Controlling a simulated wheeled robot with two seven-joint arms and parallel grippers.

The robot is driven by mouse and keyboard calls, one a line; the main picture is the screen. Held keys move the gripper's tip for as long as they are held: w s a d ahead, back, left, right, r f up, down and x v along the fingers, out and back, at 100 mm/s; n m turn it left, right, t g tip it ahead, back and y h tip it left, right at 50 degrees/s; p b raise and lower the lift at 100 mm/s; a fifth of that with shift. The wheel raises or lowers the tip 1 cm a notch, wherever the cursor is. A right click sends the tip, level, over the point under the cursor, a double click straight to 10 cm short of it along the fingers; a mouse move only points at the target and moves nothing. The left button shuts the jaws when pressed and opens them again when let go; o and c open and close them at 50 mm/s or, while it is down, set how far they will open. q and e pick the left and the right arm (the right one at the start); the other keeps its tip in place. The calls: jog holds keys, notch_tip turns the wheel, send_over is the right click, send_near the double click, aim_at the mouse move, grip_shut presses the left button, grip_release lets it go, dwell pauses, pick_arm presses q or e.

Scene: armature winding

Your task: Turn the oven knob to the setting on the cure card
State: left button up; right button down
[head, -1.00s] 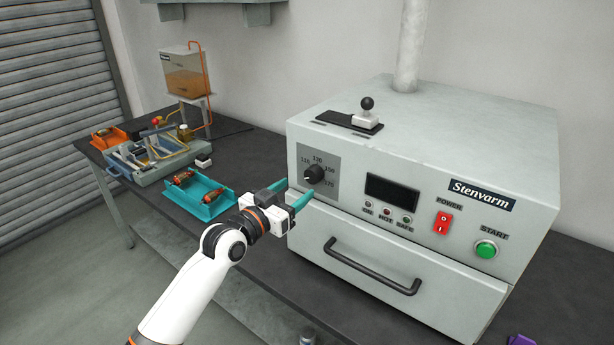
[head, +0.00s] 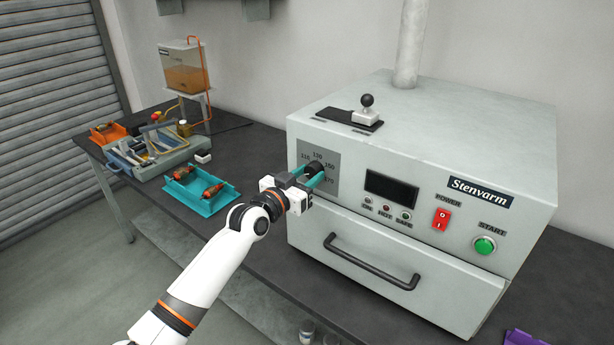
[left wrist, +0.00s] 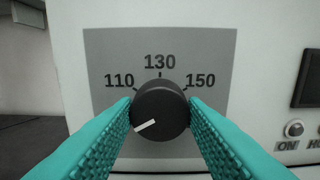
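The black oven knob (head: 313,168) sits on a grey dial plate at the oven's upper left front. In the left wrist view the knob (left wrist: 160,110) has a white pointer mark aimed to the lower left, away from the printed 110, 130 and 150. My left gripper (head: 311,177) is at the knob, one teal finger on each side. In the left wrist view its fingertips (left wrist: 161,112) lie close along the knob's left and right edges; I cannot tell whether they touch it. The fingers look spread. No cure card is recognizable. My right gripper is not in view.
The oven (head: 440,130) has a display, lamps, a red power switch (head: 442,219), a green start button (head: 485,246) and a drawer handle (head: 370,265). A teal tray (head: 200,200) with copper-wound parts lies left on the dark bench. A black-knobbed piece (head: 367,112) stands on the oven top.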

pick_arm(q)
jog(key=shift+c, duration=1.4)
